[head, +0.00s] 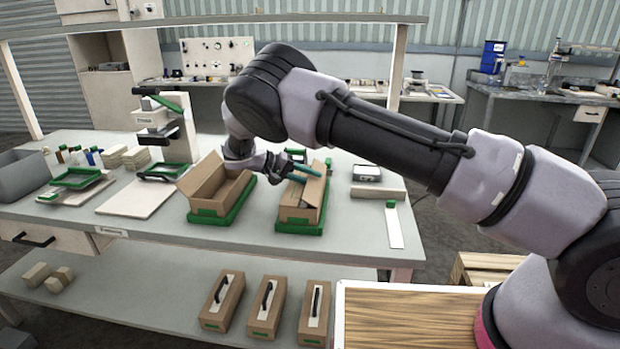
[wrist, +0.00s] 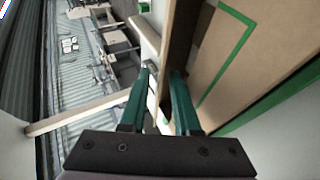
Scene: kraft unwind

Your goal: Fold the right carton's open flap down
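The right carton (head: 298,214) is a brown box in a green tray (head: 318,229) on the workbench. Its open top shows, and a brown panel stands up at its back, partly hidden by my gripper. My gripper (head: 305,172) is over the carton's top, with its teal fingers near the raised cardboard. In the wrist view, the fingers (wrist: 161,76) are apart with a gap between them. A brown cardboard edge (wrist: 178,40) runs down to the right finger.
The left carton (head: 208,207) sits close by in its own green tray (head: 238,207), with a flap raised. Several handled cartons (head: 266,306) stand on the lower shelf.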

